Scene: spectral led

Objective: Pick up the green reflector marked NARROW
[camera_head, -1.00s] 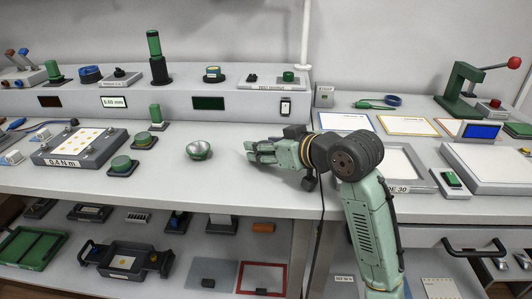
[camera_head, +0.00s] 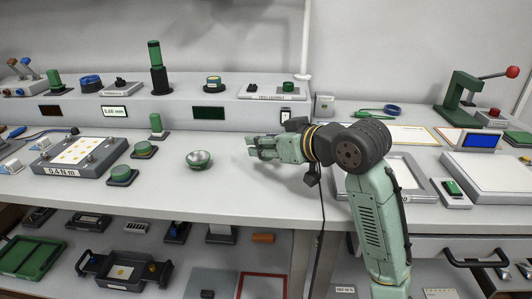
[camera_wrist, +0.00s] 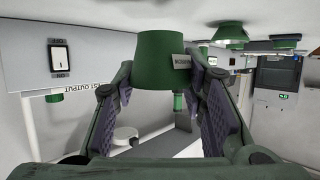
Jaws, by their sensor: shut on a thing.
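The label is too blurred to read. The held reflector cannot be made out clearly in the head view. Another green reflector (camera_head: 199,159) with a shiny bowl stands on the bench left of my gripper, apart from it. It also shows behind the right finger in the wrist view (camera_wrist: 230,32).
Green round-topped devices (camera_head: 122,174) and a grey torque plate (camera_head: 80,157) stand to the left. A raised instrument ledge (camera_head: 235,115) runs along the back. A green press (camera_head: 462,95) and framed trays are at right. The bench front between them is clear.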

